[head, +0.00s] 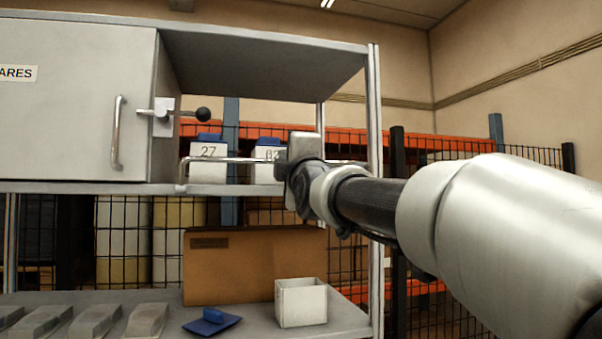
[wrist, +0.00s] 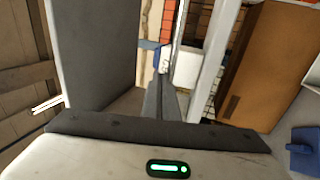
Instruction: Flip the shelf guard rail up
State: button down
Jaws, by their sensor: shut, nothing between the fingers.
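The guard rail (head: 228,160) is a thin metal bar along the front of the upper shelf. It runs level above the shelf edge, in front of two white boxes, and bends down at its left end. My gripper (head: 281,170) is at the rail, over the right-hand box marked 02 (head: 267,153), and hides part of both. I cannot tell whether it touches the rail. In the wrist view the gripper's fingers (wrist: 164,98) are together and empty, pointing towards the boxes. A thin bright bar, probably the rail (wrist: 177,38), passes close beyond the fingertips.
A box marked 27 (head: 208,157) stands left of the other box. A grey cabinet door (head: 75,100) with a black-knobbed latch (head: 202,115) is at left. Below are a brown panel (head: 235,265), a white open bin (head: 301,304) and a blue lid (head: 211,322). A shelf post (head: 375,200) stands right.

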jog(key=shift+w+a+r, duration=0.15)
jog(key=shift+w+r, duration=0.15)
jog(key=shift+w, duration=0.15)
dwell(0.6)
